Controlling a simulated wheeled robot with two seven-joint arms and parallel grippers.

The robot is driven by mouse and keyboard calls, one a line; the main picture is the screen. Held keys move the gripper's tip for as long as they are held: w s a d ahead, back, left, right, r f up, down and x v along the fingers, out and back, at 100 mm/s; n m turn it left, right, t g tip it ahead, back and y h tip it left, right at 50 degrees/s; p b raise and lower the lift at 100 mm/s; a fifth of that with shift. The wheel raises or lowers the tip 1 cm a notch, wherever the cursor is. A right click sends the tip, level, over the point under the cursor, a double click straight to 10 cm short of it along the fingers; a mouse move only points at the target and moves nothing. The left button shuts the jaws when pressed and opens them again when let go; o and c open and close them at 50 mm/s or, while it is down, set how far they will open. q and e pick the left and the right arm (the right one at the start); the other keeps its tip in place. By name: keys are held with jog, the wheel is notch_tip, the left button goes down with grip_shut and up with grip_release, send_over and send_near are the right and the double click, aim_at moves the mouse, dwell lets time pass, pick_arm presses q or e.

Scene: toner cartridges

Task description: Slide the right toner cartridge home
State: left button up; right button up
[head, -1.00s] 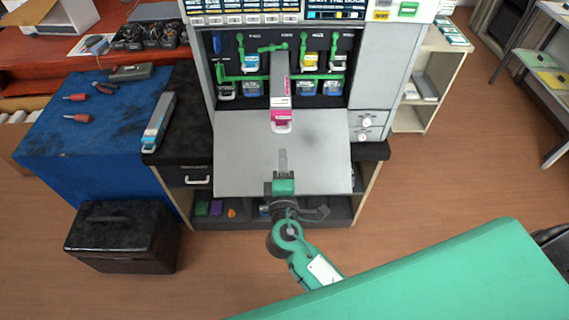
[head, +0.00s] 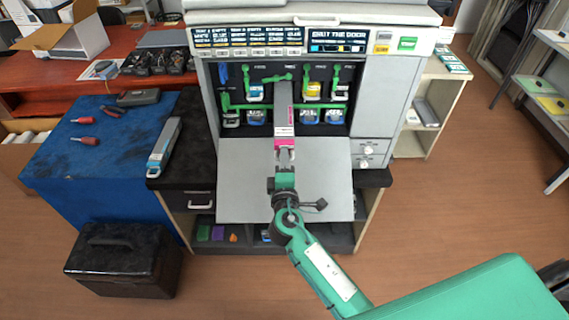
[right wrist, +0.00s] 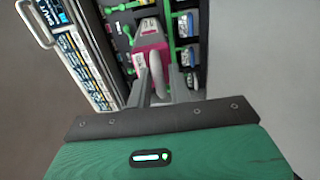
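A long grey cartridge (head: 284,98) with a magenta front end sticks out of the middle of the printer's open bay, above the lowered grey door (head: 240,190). In the right wrist view its magenta end (right wrist: 150,56) and pale loop handle (right wrist: 157,72) face me. My right gripper (head: 286,160) is at that handle, above the door. Its fingers (right wrist: 160,92) look apart, one on each side of the handle; contact is unclear. A second grey cartridge with a blue end (head: 163,147) lies on the dark counter at left. My left gripper is not in view.
Green levers and rails (head: 310,90) and several coloured cartridges flank the bay. A black case (head: 125,262) stands on the floor at left. Screwdrivers and pliers (head: 108,113) lie on the blue bench (head: 60,170). The door is otherwise bare.

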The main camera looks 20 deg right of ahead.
grip_shut()
jog(key=shift+r, duration=0.15)
jog(key=shift+r+p, duration=1.5)
jog(key=shift+r, duration=0.4)
